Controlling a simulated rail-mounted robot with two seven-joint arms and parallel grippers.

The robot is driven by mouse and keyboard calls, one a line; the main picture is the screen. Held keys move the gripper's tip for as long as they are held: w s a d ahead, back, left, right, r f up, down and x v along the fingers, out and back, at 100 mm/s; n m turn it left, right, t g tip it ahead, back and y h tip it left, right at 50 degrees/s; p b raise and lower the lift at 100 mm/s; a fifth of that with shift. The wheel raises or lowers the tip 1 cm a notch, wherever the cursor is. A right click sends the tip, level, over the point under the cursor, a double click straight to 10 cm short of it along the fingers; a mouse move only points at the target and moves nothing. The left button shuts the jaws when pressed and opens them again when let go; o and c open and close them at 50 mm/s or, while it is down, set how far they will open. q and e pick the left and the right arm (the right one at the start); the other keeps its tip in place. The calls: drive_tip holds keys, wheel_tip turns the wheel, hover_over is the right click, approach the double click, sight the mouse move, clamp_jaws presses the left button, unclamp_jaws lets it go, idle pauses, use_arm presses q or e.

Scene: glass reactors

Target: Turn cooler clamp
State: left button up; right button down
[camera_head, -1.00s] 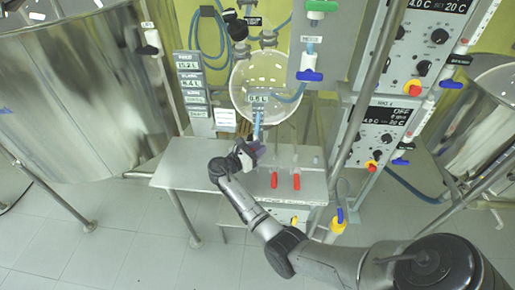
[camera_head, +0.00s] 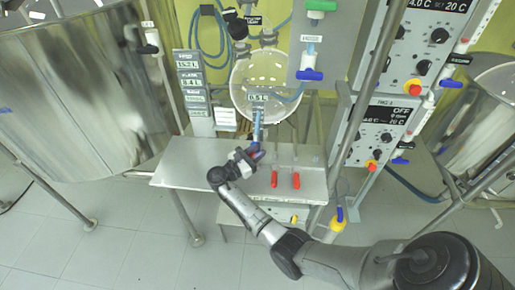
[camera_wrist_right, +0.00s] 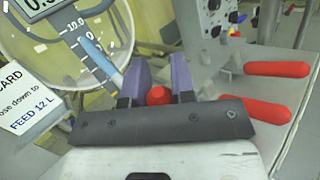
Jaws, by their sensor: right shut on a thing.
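My right gripper (camera_head: 254,151) is at the foot of the glass reactor, above the metal bench. In the right wrist view its two purple fingers (camera_wrist_right: 159,82) stand on either side of a red handle (camera_wrist_right: 158,96) and are shut on it. Only the handle's rounded end shows between the fingers; the rest is hidden. Which handle bears the cooler label cannot be read. My left gripper is out of view.
The round glass vessel (camera_head: 262,76) is just above the gripper. A metal bench (camera_head: 183,165) lies below. Control boxes (camera_head: 388,128) and a slanted pole are to the right. A large steel tank (camera_head: 80,90) fills the left. A card (camera_wrist_right: 22,115) stands left in the wrist view.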

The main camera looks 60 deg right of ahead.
drive_tip(key=a+m+g, duration=0.1)
drive_tip(key=s+a+m+g+h+b, duration=0.1)
drive_tip(key=m, duration=0.1)
drive_tip(key=a+f+m+h+b, duration=0.1)
drive_tip(key=shift+s+g, duration=0.35)
drive_tip(key=shift+g, duration=0.05)
drive_tip(key=shift+a+m, duration=0.1)
drive_tip(key=shift+m, duration=0.2)
drive_tip(key=c, duration=1.1)
unclamp_jaws()
drive_tip(key=shift+o, duration=0.8)
drive_tip(key=shift+f, duration=0.1)
